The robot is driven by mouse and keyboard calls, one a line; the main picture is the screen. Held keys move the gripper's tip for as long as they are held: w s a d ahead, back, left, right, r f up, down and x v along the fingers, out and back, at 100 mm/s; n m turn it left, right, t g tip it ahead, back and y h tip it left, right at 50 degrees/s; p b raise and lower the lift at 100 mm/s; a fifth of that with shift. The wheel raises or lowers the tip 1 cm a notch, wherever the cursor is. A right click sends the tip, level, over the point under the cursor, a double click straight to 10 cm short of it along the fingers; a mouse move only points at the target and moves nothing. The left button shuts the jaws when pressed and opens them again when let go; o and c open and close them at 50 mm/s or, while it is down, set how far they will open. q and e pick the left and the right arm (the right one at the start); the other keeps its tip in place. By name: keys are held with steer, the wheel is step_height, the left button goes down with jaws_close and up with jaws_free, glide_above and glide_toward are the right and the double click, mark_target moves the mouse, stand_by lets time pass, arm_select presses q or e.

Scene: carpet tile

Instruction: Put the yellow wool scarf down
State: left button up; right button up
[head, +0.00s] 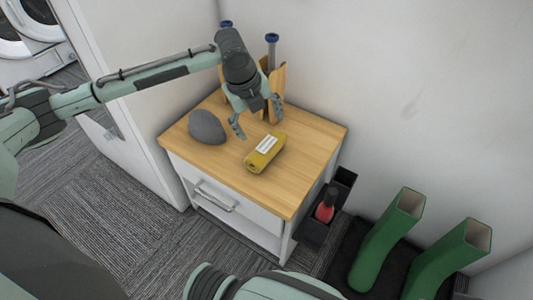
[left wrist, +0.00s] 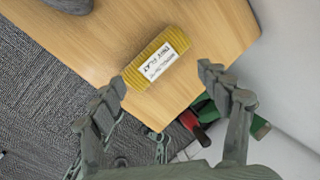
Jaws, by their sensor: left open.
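The yellow wool scarf (head: 258,160) is a rolled bundle with a white label, lying on the wooden cabinet top (head: 225,172). In the left wrist view the scarf (left wrist: 141,75) rests on the wood, beyond the fingertips, and its label reads "DRY FLAT". My left gripper (head: 257,124) is open and empty, above the cabinet top just behind the scarf. Its two spread fingers also show in the left wrist view (left wrist: 160,82), apart from the scarf. My right gripper is not in view.
A dark grey rounded object (head: 207,128) sits left of the scarf. A wooden holder with blue-topped items (head: 273,70) stands behind. Green boots (head: 388,240) and a black bin with a red bottle (head: 326,205) are at the right. The cabinet's front corner is clear.

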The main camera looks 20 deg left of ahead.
mark_target(265, 146)
arm_select(q)
steer(key=m, duration=0.3)
steer(key=f+m, duration=0.1)
steer(key=m, duration=0.2)
steer(key=s+d+m+b, duration=0.1)
steer(key=m, duration=0.2)
steer(key=shift+f+t, duration=0.25)
steer(key=shift+t, duration=0.15)
steer(key=m, duration=0.3)
steer(key=shift+s+d+f, duration=0.1)
steer(key=shift+f, duration=0.35)
steer(key=shift+b+x, duration=0.4)
steer(key=shift+x, duration=0.7)
steer(key=b+x, duration=0.1)
steer(key=x, duration=0.3)
steer(key=shift+a+f, duration=0.25)
steer(key=shift+f, duration=0.25)
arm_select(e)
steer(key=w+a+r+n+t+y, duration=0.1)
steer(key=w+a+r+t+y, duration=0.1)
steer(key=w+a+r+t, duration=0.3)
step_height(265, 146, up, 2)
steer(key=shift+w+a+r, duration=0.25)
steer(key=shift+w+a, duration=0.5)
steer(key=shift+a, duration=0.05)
arm_select(q)
steer(key=shift+c, duration=0.4)
